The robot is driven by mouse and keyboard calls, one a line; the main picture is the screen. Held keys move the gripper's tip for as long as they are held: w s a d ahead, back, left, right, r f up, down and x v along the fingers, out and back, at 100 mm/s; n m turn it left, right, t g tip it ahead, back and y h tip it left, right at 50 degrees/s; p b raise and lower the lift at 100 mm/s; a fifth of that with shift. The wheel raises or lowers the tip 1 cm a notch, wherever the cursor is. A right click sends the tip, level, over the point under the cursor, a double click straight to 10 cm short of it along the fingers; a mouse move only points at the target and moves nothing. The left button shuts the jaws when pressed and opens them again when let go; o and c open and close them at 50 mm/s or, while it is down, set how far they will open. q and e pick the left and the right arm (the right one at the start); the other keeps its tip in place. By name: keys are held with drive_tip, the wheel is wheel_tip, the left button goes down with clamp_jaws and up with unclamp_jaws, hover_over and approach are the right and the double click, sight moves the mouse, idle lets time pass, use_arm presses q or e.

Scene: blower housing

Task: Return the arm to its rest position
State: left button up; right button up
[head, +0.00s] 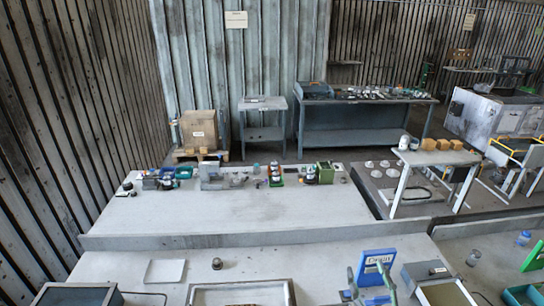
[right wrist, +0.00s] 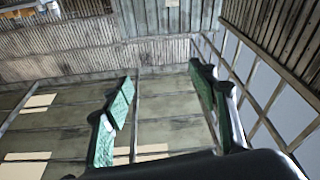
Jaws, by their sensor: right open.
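My right gripper (head: 368,281) is at the bottom of the head view, right of centre, in front of a blue sign stand (head: 379,257). In the right wrist view the two green finger pads of this gripper (right wrist: 163,98) stand wide apart with nothing between them. Behind them only walls and window panels show, with no bench surface. My left gripper is not in view.
The near bench holds a shallow tray (head: 240,284), a pale plate (head: 165,271), a small dark round part (head: 217,264), a dark bin (head: 80,294) and a grey box (head: 427,270). A raised ledge (head: 250,240) crosses behind. A clear cup (head: 473,257) stands at right.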

drive_tip(key=s+d+f+m+g+h, duration=0.1)
drive_tip(key=s+d+f+g+h, duration=0.2)
drive_tip(key=f, duration=0.4)
drive_tip(key=s+d+f+m+g+h, duration=0.1)
drive_tip(key=s+d+f+m+g, duration=0.1)
drive_tip(key=d+f, duration=0.4)
drive_tip(key=s+d+f+m+g+h, duration=0.1)
drive_tip(key=s+d+f+g+h, duration=0.15)
drive_tip(key=f, duration=0.55)
drive_tip(key=s+a+f+g+y, duration=0.25)
drive_tip(key=s+f+g, duration=0.65)
drive_tip(key=s+f, duration=0.8)
drive_tip(key=s+f+n+g+b, duration=0.1)
drive_tip(key=s+f+g+b, duration=0.2)
drive_tip(key=f, duration=2.9)
drive_tip(key=s+a+f+y+b, duration=0.1)
drive_tip(key=s+f+b, duration=0.3)
drive_tip(key=s+f, duration=1.5)
wheel_tip(320, 180, down, 2)
drive_tip(key=shift+f+n, duration=0.15)
drive_tip(key=shift+n, duration=0.25)
